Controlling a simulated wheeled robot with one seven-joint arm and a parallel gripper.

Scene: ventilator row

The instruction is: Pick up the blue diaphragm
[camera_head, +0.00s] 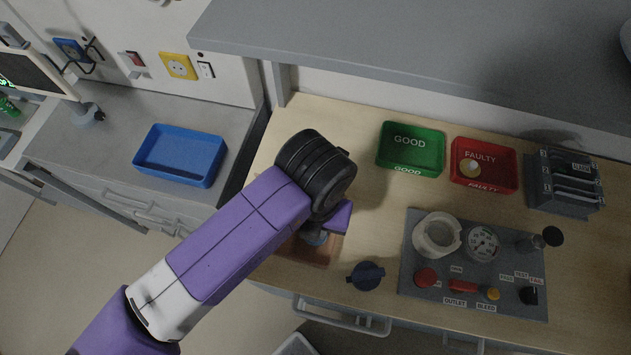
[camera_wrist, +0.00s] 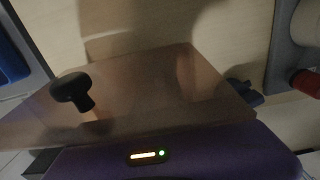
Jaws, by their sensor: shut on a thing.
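My gripper (camera_head: 325,222) is low over the left end of the wooden counter, shut on a small blue-grey piece (camera_head: 313,238) partly hidden beneath it. I cannot tell if this piece is the diaphragm. A brown box or panel (camera_head: 300,252) lies below my gripper; a brown see-through panel (camera_wrist: 150,90) fills the middle of the wrist view, with a black knob (camera_wrist: 70,88) at its left. A dark blue round part with a raised bar (camera_head: 366,276) lies to the right of my gripper, apart from it. The wrist view does not show my fingertips.
A green GOOD tray (camera_head: 411,150) looks empty. The red FAULTY tray (camera_head: 484,152) holds a yellowish round piece. A grey test panel (camera_head: 412,290) with a gauge stands right, below a dark slotted rack (camera_head: 563,205). A blue tray (camera_head: 180,182) is on the left grey counter. A grey shelf (camera_head: 400,60) overhangs.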

